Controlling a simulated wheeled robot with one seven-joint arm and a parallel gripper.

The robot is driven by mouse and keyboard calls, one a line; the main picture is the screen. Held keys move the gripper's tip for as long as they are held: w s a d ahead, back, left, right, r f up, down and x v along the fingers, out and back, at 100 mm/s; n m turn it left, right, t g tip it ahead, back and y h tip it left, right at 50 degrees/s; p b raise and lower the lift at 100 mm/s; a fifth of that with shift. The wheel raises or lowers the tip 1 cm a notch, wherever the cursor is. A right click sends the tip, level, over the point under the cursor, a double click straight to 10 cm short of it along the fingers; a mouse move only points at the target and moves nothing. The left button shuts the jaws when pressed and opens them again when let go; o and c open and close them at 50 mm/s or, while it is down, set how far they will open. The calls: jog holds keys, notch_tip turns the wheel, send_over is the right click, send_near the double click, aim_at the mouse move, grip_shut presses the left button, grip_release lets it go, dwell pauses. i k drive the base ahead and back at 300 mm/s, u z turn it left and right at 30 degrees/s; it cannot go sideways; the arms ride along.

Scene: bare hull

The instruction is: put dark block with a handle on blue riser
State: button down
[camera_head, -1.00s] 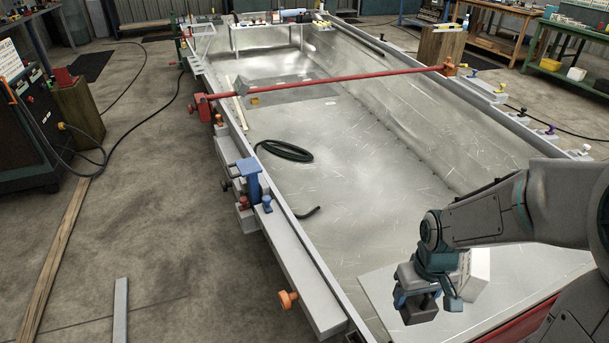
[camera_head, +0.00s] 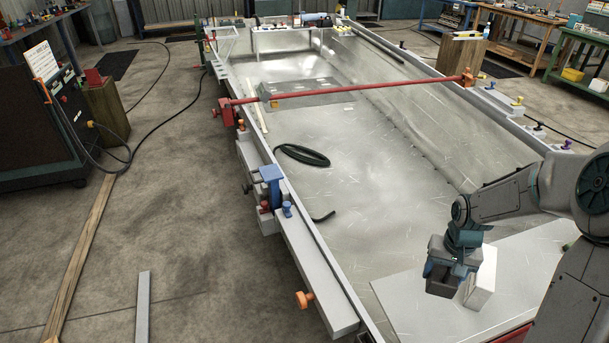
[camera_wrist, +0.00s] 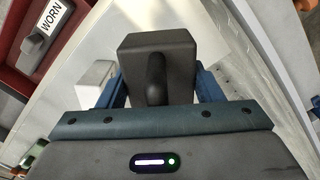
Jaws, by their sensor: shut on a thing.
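My gripper (camera_head: 446,279) is shut on the dark block with a handle (camera_head: 440,287), above the pale sheet at the near right of the hull. In the wrist view the dark block (camera_wrist: 140,52) sits between the blue fingers (camera_wrist: 160,88), its handle toward the palm. Its underside is hidden. A blue flat-topped piece (camera_head: 271,174) stands upright on the hull's left edge, well to the left of my gripper. It looks like the blue riser, though I cannot be sure. Its top appears bare.
A white block (camera_head: 482,278) stands right beside my gripper. A red bar (camera_head: 365,87) crosses the hull. A black hose coil (camera_head: 302,155) lies on the hull floor. An orange knob (camera_head: 305,299) juts from the left rail. A "WORN" label (camera_wrist: 52,14) shows in the wrist view.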

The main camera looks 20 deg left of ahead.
aim_at(270, 171)
jog(key=k, duration=0.5)
jog(key=u, duration=0.45)
jog(key=i, duration=0.4)
jog(key=u, duration=1.1)
jog(key=i, duration=0.45)
jog(key=u, duration=0.65)
jog(key=i, duration=1)
jog(key=z, duration=0.4)
jog(key=i, duration=0.75)
jog(key=z, duration=0.85)
jog(key=i, duration=0.35)
jog(key=z, duration=0.35)
